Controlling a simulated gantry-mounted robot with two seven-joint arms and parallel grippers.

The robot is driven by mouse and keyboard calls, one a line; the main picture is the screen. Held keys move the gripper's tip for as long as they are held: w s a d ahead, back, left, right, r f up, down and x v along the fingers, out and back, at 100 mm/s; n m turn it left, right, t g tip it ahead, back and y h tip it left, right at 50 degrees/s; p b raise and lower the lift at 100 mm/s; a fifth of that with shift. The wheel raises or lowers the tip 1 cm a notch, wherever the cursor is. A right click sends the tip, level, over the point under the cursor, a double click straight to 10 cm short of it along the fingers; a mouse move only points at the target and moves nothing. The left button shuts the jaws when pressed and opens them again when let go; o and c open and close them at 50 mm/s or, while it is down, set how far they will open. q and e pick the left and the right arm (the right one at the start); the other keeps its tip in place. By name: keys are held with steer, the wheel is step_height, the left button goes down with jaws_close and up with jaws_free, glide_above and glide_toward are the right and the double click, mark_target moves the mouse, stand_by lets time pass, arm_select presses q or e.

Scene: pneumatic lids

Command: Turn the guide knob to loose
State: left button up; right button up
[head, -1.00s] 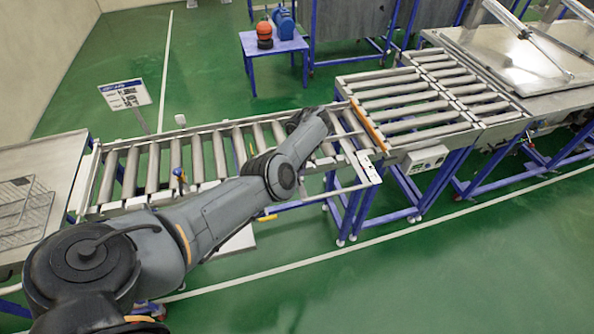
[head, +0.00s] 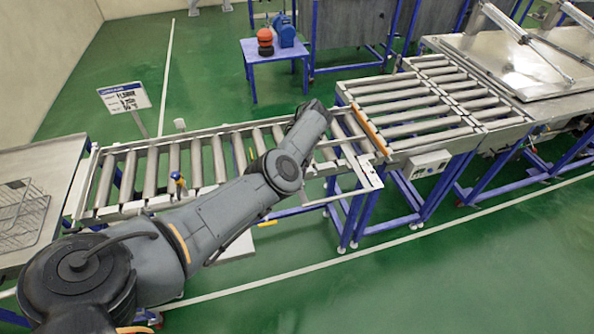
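My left arm comes in from the lower left and reaches over the roller conveyor (head: 195,160). Its wrist end is above the conveyor's right part, and the arm hides its own gripper. I cannot make out a guide knob for certain. A small blue and yellow fitting (head: 177,183) sits on the conveyor's near rail, left of my forearm. The white end frame (head: 370,182) of the conveyor is right of my wrist. Part of the near rail is hidden behind the arm. My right gripper is not in view.
A wider roller section (head: 410,105) with an orange bar (head: 370,130) and a grey control box (head: 427,163) adjoins on the right. A wire basket (head: 20,215) lies on the left metal table. A sign (head: 125,97) stands behind the conveyor. The green floor in front is clear.

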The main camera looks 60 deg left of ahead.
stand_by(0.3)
arm_select(q)
steer(key=o, duration=1.1)
steer(key=shift+c, duration=0.2)
steer(key=shift+r, duration=0.15)
step_height(320, 180, up, 11)
steer(key=p, duration=1)
steer(key=shift+w+f, duration=0.15)
steer(key=shift+f, duration=0.05)
